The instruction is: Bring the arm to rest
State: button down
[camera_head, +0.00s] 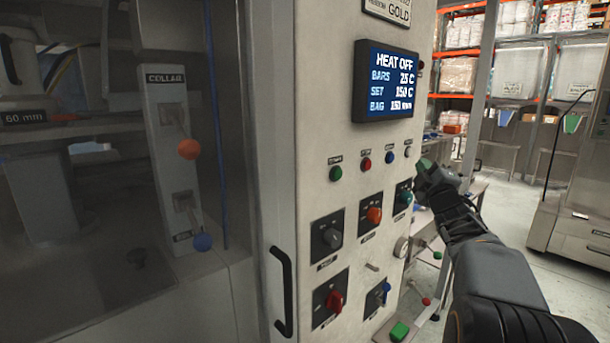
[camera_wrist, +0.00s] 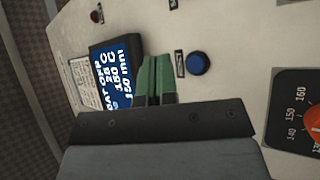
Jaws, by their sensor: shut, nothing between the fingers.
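My gripper (camera_head: 426,166) is at the right edge of the machine's control panel (camera_head: 320,110) in the head view, with my dark arm reaching in from the lower right. In the wrist view my gripper (camera_wrist: 155,68) shows its green fingers together, with nothing between them. The fingers point toward the panel, near the blue button (camera_wrist: 199,64) and the display (camera_wrist: 115,75). I cannot tell whether the fingertips touch the panel. The head view display (camera_head: 388,80) reads HEAT OFF, bars 25 C, set 150 C, bag 150 mm.
The panel carries a green button (camera_head: 336,173), a red button (camera_head: 365,164), an orange knob (camera_head: 374,215), a black knob (camera_head: 331,237) and a red switch (camera_head: 334,300). A black door handle (camera_head: 283,290) stands out at left. Shelves (camera_head: 520,45) stand behind; open floor (camera_head: 500,222) lies at right.

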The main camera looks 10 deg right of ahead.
jog(key=s+d+f+m+g+h, duration=0.1)
jog(key=d+f+m+g+h, duration=0.3)
jog(key=f+m+g, duration=0.55)
jog(key=s+a+f+m+g+y, duration=0.1)
jog(key=s+a+f+m+g, duration=0.15)
jog(key=f, duration=0.35)
jog(key=s+a+f+m+g+y, duration=0.1)
jog(key=s+a+f, duration=0.2)
jog(key=f, duration=0.2)
jog(key=s+a+f+g+y+p, duration=0.1)
jog(key=s+a+f+g+y, duration=0.1)
jog(key=s+a, duration=0.3)
jog(key=s+a+f+g+y+p, duration=0.1)
jog(key=s+a, duration=0.5)
jog(key=a, duration=0.7)
jog(key=s+a+f+n+g+y, duration=0.1)
jog(key=s+a+f+g+y, duration=0.1)
jog(key=a, duration=0.7)
jog(key=s+f+y, duration=0.1)
jog(key=s+f, duration=0.1)
jog(key=s, duration=0.1)
jog(key=shift+s+f+g+y+p, duration=0.2)
jog(key=shift+s+g+y+p, duration=0.2)
